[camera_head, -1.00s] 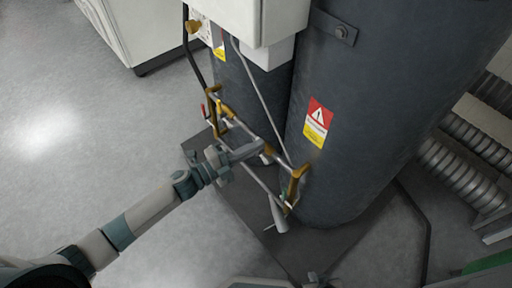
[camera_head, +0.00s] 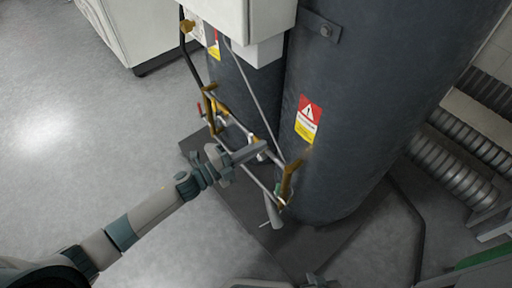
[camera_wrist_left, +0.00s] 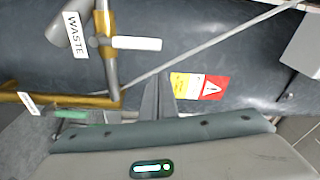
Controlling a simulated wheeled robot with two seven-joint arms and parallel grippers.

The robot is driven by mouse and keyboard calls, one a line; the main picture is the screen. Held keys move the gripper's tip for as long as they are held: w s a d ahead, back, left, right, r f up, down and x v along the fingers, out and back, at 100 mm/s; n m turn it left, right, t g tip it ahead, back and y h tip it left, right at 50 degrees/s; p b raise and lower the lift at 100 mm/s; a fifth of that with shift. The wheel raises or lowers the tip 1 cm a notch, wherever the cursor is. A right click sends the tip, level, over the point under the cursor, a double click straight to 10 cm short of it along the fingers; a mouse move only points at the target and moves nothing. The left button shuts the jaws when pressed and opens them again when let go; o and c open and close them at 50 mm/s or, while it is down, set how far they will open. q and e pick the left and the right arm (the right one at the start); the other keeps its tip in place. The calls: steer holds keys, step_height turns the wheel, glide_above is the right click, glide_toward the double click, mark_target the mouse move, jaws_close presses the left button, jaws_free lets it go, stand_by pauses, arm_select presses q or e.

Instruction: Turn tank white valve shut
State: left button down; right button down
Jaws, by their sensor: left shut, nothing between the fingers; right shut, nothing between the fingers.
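The white valve lever (camera_wrist_left: 137,43) sticks out from a brass and grey pipe in the upper left of the left wrist view. In the head view a small white part (camera_head: 262,156), which seems to be this lever, shows beside the fingertips, partly hidden. The dark grey tank (camera_head: 370,110) rises behind it. My left gripper (camera_head: 262,146) is shut and empty, pointing at the pipework. In the wrist view its fingers (camera_wrist_left: 157,88) are below and right of the lever, with a visible gap in the picture; depth is hard to judge.
A brass pipe (camera_head: 287,182) and a grey drain pipe (camera_head: 272,209) stand close by. A green lever (camera_wrist_left: 70,115) and a WASTE tag (camera_wrist_left: 75,33) show in the wrist view. Ribbed hoses (camera_head: 450,165) lie right. The floor at left is clear.

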arm_select(q)
steer(key=v, duration=1)
steer(key=shift+s+d, duration=0.1)
stand_by(0.5)
steer(key=s+a+f+n+t+y, duration=0.1)
steer(key=a+f+n+y, duration=0.3)
steer(key=f+n, duration=0.55)
steer(key=s+a+f+n+y, duration=0.1)
steer(key=a+f+n+y, duration=0.35)
steer(key=f, duration=0.85)
steer(key=s+d+f+n+g+y, duration=0.1)
steer(key=s+f+n+g+y, duration=0.1)
steer(key=s+f, duration=0.7)
steer(key=s+d+f+n+g+y, duration=0.1)
steer(key=s+f+n+g+y, duration=0.1)
steer(key=s+f+n+g, duration=0.2)
steer(key=s+f+n, duration=0.3)
steer(key=s+f, duration=0.2)
steer(key=s, duration=0.3)
steer(key=shift+d+f+n+y, duration=0.2)
steer(key=shift+d+n+y, duration=0.1)
steer(key=shift+y, duration=0.05)
